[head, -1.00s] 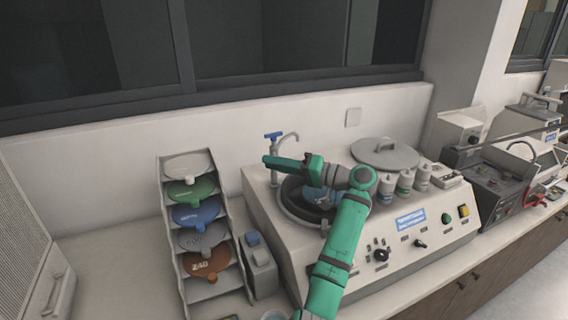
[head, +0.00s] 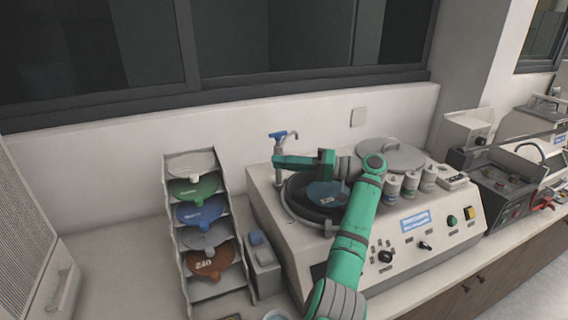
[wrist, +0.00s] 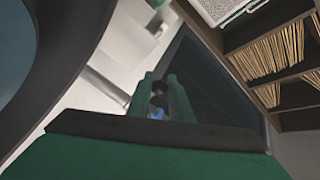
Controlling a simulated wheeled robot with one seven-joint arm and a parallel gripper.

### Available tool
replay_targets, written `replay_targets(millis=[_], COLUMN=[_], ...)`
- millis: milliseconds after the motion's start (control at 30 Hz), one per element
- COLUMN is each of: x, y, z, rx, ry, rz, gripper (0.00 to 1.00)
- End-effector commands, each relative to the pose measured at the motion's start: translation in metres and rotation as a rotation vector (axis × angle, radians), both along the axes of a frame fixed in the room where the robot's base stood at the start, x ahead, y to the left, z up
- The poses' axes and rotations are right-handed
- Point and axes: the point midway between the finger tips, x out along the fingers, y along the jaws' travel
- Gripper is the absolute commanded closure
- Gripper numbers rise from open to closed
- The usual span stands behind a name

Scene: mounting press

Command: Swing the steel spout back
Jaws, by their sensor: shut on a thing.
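The steel spout's post (head: 279,176) stands upright at the back left of the grinder-polisher (head: 375,245), beside the round basin. A blue tap handle (head: 284,134) tops it. My gripper (head: 277,161) reaches left across the basin, its fingers at the spout's upper part, and is shut on the steel spout. The fingers hide most of the spout's curve. In the wrist view my fingers (wrist: 162,100) close around something dark, with a bit of blue between them. A pale steel tube (wrist: 105,88) leads toward them.
A blue disc (head: 327,193) lies in the basin under my arm. A rack of coloured discs (head: 183,273) stands to the left. White bottles (head: 410,184) and a round grey lid (head: 390,155) sit on the machine to the right. The wall is close behind.

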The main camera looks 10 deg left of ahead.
Motion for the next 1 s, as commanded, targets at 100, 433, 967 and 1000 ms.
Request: replay_targets(millis=[100,433,967,1000], x=[0.002,0.001,0.001,0.001], y=[-0.002,-0.002,-0.052,-0.06], z=[0.006,0.004,0.003,0.003], rx=[0.007,0.005,0.005,0.005], ry=[-0.009,-0.005,-0.002,-0.003], rz=[-0.009,-0.007,-0.009,-0.009], gripper=[1.0,0.63,0.63,0.63])
